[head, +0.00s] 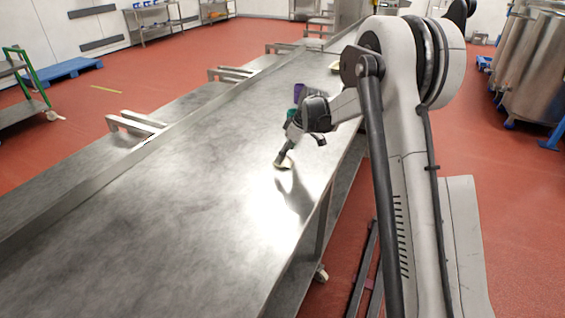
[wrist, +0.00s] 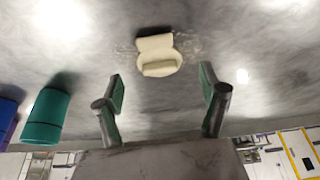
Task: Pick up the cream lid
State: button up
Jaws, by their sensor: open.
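The cream lid (wrist: 158,56) lies on the grey metal table in the wrist view, pale with a raised bar across it. It lies beyond my fingertips, roughly centred between them, and the fingers do not touch it in that view. My gripper (wrist: 162,92) is open and empty, with green pads on the inner faces. In the head view my gripper (head: 283,154) points down at the table close above the lid (head: 284,163), which the fingers partly hide.
A green cup (wrist: 45,118) and a purple cup (wrist: 6,114) are to the left in the wrist view. The purple cup (head: 299,89) also shows behind my gripper in the head view. A pale yellowish item (head: 335,66) is farther back. The front table (head: 130,230) is clear.

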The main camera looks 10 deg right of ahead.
jog(key=x, duration=0.3)
jog(key=shift+w+f, duration=0.1)
jog(key=shift+f, duration=0.25)
jog(key=shift+c, duration=0.4)
jog(key=c, duration=0.9)
jog(key=shift+c, duration=0.2)
jog(key=shift+r, duration=0.1)
